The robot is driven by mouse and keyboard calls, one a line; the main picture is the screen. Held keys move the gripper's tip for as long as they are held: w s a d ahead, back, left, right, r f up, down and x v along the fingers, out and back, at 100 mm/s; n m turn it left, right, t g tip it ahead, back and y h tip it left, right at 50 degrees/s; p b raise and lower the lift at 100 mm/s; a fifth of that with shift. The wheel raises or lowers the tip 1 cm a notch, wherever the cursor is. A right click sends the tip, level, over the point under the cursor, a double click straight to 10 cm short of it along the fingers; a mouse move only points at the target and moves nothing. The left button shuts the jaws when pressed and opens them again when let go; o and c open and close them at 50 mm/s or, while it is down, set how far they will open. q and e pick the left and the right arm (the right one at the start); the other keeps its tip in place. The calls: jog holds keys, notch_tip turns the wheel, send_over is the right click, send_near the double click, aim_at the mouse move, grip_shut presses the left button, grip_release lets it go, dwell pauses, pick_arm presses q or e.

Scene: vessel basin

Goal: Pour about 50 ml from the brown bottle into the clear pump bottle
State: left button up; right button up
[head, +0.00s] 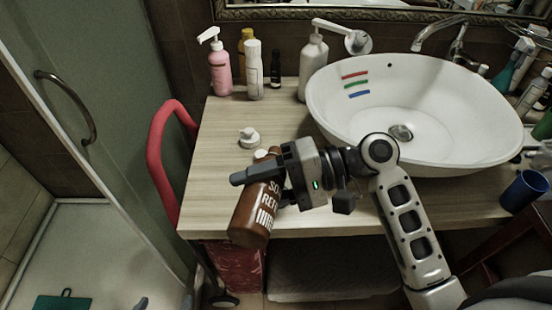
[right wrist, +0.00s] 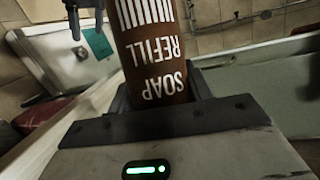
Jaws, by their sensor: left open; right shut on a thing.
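The brown bottle (head: 252,215), lettered "SOAP REFILL", is held by my right gripper (head: 268,185) at the counter's front edge. It leans slightly, with its lower end to the lower left. It also fills the middle of the right wrist view (right wrist: 152,50). A small whitish round part (head: 260,154) shows behind the gripper; I cannot tell what it belongs to. A white pump head (head: 249,138) sits on the counter just behind. No clear pump bottle can be made out for sure; the gripper may hide it. My left gripper (right wrist: 85,18) is open and empty, partly cut off in the right wrist view.
A pink pump bottle (head: 220,70), a white bottle (head: 254,72) and a whitish pump bottle (head: 313,65) stand at the counter's back. The white basin (head: 480,135) fills the right side. A blue cup (head: 524,190) is far right.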

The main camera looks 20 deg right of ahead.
jog(key=shift+s, duration=0.2)
dwell(0.3)
pick_arm(q)
jog(key=shift+d+r, duration=0.1)
pick_arm(e)
jog(key=shift+r, duration=0.2)
jog(key=shift+a+f+n+t+h+b, duration=0.1)
jog(key=shift+f+n+t+h+b, duration=0.4)
jog(key=shift+f+n+b, duration=0.5)
pick_arm(q)
jog(key=shift+w+d+f, duration=0.1)
jog(key=shift+d+f, duration=0.05)
jog(key=shift+f, duration=0.2)
pick_arm(e)
jog(key=shift+r, duration=0.45)
pick_arm(q)
jog(key=shift+f, duration=0.1)
